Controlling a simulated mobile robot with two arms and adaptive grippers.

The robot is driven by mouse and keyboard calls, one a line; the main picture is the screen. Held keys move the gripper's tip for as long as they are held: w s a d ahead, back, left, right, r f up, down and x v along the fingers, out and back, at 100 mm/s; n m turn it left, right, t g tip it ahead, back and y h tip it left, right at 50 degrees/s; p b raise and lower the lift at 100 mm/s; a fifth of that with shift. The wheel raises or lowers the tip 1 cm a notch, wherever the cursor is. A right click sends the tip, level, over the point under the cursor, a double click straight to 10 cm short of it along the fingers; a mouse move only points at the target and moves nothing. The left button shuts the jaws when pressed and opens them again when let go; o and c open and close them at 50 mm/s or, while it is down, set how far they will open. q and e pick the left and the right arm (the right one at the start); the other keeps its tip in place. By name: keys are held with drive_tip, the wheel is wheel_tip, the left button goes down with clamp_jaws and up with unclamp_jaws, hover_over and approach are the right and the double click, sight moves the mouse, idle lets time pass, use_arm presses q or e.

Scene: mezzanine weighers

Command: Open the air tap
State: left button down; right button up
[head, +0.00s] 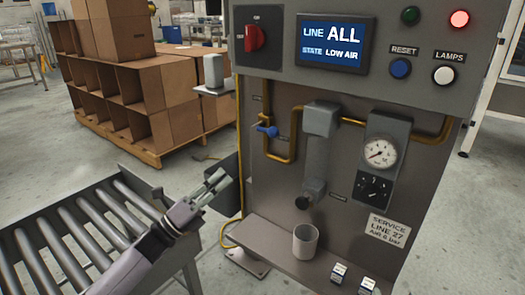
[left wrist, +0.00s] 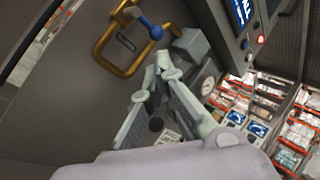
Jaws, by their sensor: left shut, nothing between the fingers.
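The air tap has a blue lever (head: 268,131) on the yellow pipe at the panel's left side. The lever lies across the upright pipe run. It also shows at the top of the left wrist view (left wrist: 152,28). My left gripper (head: 222,178) is shut and empty, below and left of the tap in the head view, apart from it. In the left wrist view its closed fingertips (left wrist: 163,68) are below the blue lever in the picture. My right gripper is not in view.
The panel screen (head: 335,44) reads LINE ALL, STATE LOW AIR, and a red lamp (head: 459,19) is lit. A gauge (head: 380,153) and filter (head: 318,150) are right of the tap. A cup (head: 305,242) stands on the shelf below. A roller conveyor (head: 75,235) lies under my left arm.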

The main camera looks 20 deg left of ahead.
use_arm(q)
drive_tip(key=b, duration=0.1)
approach(269, 135)
drive_tip(key=x, duration=0.7)
drive_tip(key=shift+d+f, duration=0.1)
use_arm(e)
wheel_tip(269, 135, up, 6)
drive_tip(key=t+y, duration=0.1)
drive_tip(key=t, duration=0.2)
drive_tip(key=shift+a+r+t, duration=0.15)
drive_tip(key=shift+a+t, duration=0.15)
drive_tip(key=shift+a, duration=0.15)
use_arm(q)
drive_tip(key=shift+t, duration=0.3)
